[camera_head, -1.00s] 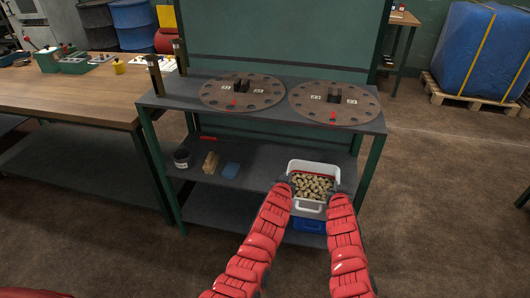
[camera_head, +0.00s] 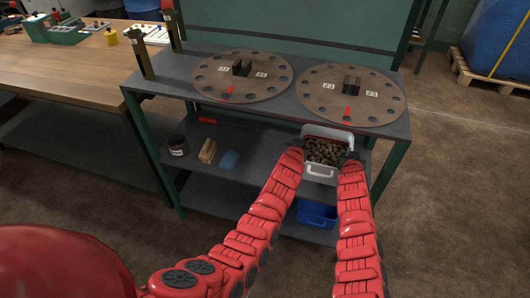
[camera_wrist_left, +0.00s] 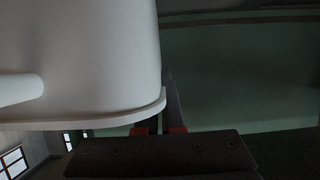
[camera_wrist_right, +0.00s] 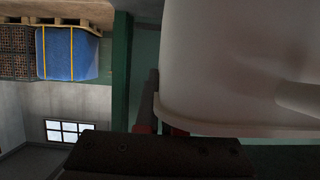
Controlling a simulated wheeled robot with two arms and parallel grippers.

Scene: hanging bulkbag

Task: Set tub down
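A white tub (camera_head: 321,169) full of light brown lumps is at the front of the green-framed bench, close to its top edge and over the middle shelf (camera_head: 240,140). Whether its base touches the shelf cannot be seen. My left gripper (camera_head: 296,153) is at the tub's left side and my right gripper (camera_head: 349,156) at its right side. In the left wrist view the tub's rim (camera_wrist_left: 90,118) sits between the finger pads (camera_wrist_left: 160,128). In the right wrist view the rim is likewise at the finger pads (camera_wrist_right: 160,128).
A blue bin (camera_head: 317,213) stands on the lower shelf below the tub. A dark cup (camera_head: 178,146), a wooden block (camera_head: 208,151) and a blue block (camera_head: 229,160) are on the middle shelf to the left. Two round plates (camera_head: 243,77) lie on the top.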

